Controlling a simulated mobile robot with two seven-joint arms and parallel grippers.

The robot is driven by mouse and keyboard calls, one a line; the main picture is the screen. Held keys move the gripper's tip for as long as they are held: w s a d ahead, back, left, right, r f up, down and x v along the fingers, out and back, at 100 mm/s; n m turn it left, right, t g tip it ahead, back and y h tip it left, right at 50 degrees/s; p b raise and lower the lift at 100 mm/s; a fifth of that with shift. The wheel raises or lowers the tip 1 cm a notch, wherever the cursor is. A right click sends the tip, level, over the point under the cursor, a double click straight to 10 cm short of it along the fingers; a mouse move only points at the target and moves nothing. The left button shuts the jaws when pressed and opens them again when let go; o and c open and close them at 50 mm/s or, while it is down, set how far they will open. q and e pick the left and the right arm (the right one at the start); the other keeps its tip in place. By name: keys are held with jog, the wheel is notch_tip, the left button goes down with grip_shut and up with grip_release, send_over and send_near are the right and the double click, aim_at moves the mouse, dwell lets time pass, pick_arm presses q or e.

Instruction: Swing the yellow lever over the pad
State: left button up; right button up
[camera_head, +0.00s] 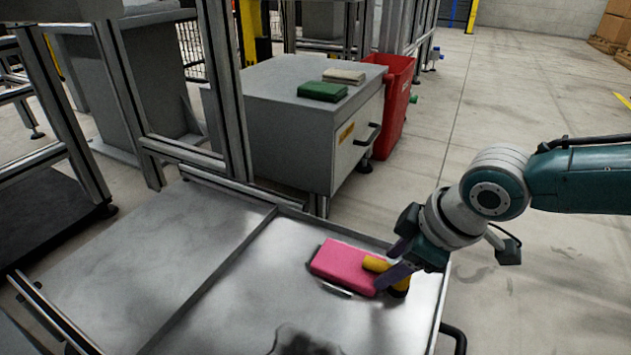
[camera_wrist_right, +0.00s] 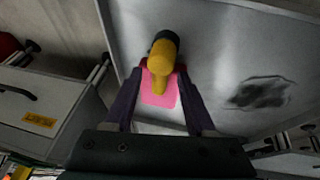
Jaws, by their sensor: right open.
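The pink pad (camera_head: 340,266) lies on the right part of the metal table, and it also shows in the right wrist view (camera_wrist_right: 158,99). The yellow lever (camera_head: 374,264) has its rounded base at the pad's right end, and its arm reaches over the pad's edge. In the right wrist view the yellow lever (camera_wrist_right: 161,62) lies between my fingers, its arm over the pad. My right gripper (camera_head: 393,262) is open around the lever; I cannot tell whether a finger touches it. My left gripper is not in view.
The metal table (camera_head: 215,225) has a raised rim and a dividing ridge; its left part is clear. A dark stain (camera_head: 303,343) marks its front. A grey cabinet (camera_head: 285,125) with green and beige items on top, and a red bin (camera_head: 397,110), stand behind.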

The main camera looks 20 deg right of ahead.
aim_at(403, 292)
jog(key=p+v, duration=0.7)
jog(key=shift+r, duration=0.25)
jog(key=shift+s, duration=0.1)
